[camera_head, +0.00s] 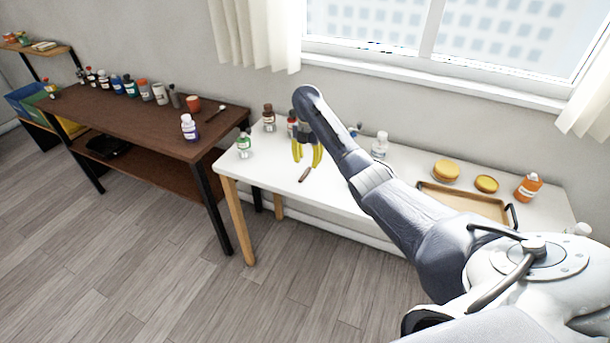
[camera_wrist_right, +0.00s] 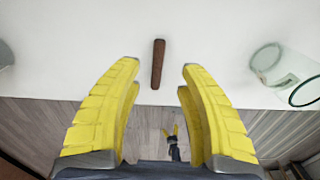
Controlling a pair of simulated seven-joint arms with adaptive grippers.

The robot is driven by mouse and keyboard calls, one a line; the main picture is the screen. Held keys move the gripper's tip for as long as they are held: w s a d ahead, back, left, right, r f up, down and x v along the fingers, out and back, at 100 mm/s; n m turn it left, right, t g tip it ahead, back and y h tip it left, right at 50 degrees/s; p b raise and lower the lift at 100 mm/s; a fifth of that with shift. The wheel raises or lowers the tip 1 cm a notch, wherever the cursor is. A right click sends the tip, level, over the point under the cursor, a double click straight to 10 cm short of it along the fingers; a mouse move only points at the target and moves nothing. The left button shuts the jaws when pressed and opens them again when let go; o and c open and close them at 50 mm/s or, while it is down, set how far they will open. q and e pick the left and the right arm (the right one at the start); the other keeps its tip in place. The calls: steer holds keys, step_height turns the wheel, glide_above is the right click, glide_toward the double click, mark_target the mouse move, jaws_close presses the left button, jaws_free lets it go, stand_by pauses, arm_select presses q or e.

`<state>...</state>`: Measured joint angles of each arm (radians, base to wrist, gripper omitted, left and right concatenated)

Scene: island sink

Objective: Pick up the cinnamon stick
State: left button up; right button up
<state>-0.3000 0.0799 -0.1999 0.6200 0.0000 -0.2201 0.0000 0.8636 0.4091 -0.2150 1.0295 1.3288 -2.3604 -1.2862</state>
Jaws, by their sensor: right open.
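The cinnamon stick (camera_head: 305,174) is a short brown rod lying on the white table near its front left edge. In the right wrist view the cinnamon stick (camera_wrist_right: 158,64) lies ahead of the fingertips, between their lines and pointing away from me. My right gripper (camera_head: 307,160) has yellow fingers and hangs just behind the stick in the head view. In the wrist view the right gripper (camera_wrist_right: 160,66) is open, with nothing between its fingers. My left gripper is not in the head view.
On the white table (camera_head: 345,195) stand a green-labelled bottle (camera_head: 244,146), a brown bottle (camera_head: 269,119), a white bottle (camera_head: 379,146), a tray (camera_head: 470,201) and an orange bottle (camera_head: 527,188). A clear glass container (camera_wrist_right: 285,75) stands right of the stick. A brown table (camera_head: 150,125) holds several bottles.

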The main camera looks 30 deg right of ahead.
mark_target(306, 171)
steer(key=shift+a+f, duration=0.15)
steer(key=shift+f, duration=2.55)
steer(key=c, duration=0.9)
steer(key=shift+o, duration=0.2)
